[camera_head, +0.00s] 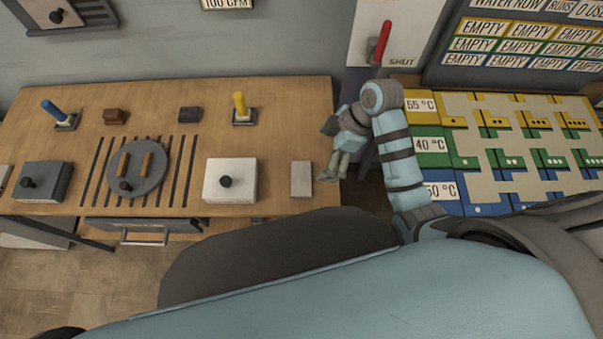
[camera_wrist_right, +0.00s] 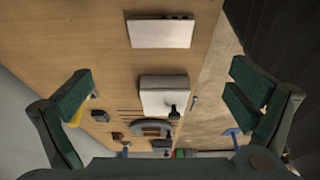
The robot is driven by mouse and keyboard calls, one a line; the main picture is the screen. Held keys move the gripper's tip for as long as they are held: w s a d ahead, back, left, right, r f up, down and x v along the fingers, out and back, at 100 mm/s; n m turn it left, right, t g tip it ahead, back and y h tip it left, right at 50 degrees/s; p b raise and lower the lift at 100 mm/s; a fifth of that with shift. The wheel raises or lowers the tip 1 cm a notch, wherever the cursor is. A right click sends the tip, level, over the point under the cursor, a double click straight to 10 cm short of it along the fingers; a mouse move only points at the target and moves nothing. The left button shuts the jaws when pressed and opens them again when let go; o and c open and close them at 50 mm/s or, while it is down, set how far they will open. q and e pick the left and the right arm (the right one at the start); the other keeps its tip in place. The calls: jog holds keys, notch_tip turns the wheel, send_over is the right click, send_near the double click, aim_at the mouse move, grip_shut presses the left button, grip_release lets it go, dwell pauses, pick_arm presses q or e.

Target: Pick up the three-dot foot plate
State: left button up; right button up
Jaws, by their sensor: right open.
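A pale grey rectangular plate (camera_head: 301,179) lies flat at the right end of the wooden table. It also shows in the right wrist view (camera_wrist_right: 160,34), with small dark marks along its top edge. I cannot count dots on it, so I cannot tell if it is the three-dot foot plate. My right gripper (camera_head: 329,176) is just right of this plate, over the table's right edge. In the wrist view the right gripper's fingers (camera_wrist_right: 160,92) are wide apart with nothing between them. My left gripper is not in view.
On the table (camera_head: 270,120) are a white box with a black knob (camera_head: 230,180), a grey turntable (camera_head: 138,167), and blue (camera_head: 52,108) and yellow (camera_head: 239,101) levers. Right of my arm is a rack of yellow, green and blue dotted plates (camera_head: 510,150). A red lever (camera_head: 382,42) stands behind.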

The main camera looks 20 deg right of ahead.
aim_at(301, 179)
jog(key=b+x, duration=0.1)
jog(key=x, duration=1.2)
jog(key=shift+f+b, duration=0.3)
jog(key=shift+f, duration=0.15)
jog(key=shift+c, duration=0.2)
jog(key=shift+r, duration=0.1)
jog(key=c, duration=1.1)
jog(key=shift+r, duration=0.3)
jog(key=c, duration=0.6)
jog(key=shift+s+r+p, duration=0.1)
jog(key=shift+r+p, duration=0.25)
jog(key=shift+r, duration=0.2)
grip_shut()
notch_tip(301, 179, up, 8)
jog(key=shift+p, duration=0.35)
jog(key=c, duration=0.5)
grip_release()
jog(key=shift+r, duration=0.15)
jog(key=shift+c, duration=0.2)
jog(key=o, duration=1.8)
